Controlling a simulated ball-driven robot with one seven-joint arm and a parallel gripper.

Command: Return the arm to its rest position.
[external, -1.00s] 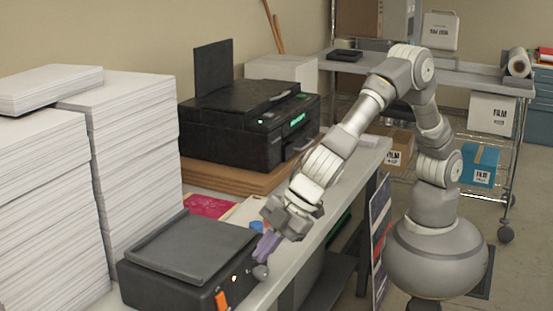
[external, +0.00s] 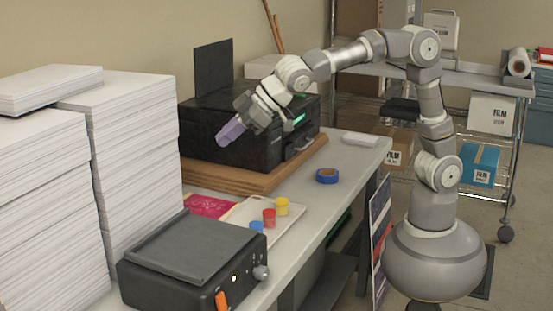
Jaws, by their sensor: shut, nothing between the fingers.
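My gripper (external: 230,132) has purple fingers and is shut and empty. It is raised above the table, in front of the black printer (external: 222,148) in this view, pointing down to the left. My arm reaches from its grey base at the right, up to a high elbow, then left over the table. The gripper touches nothing that I can see. Part of the printer is hidden behind the gripper and wrist.
A board (external: 290,228) bears red, yellow and blue pots. Blue tape (external: 327,176) lies beyond it. Tall paper stacks (external: 125,150) stand at left. A shelf with boxes (external: 481,165) is behind my arm.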

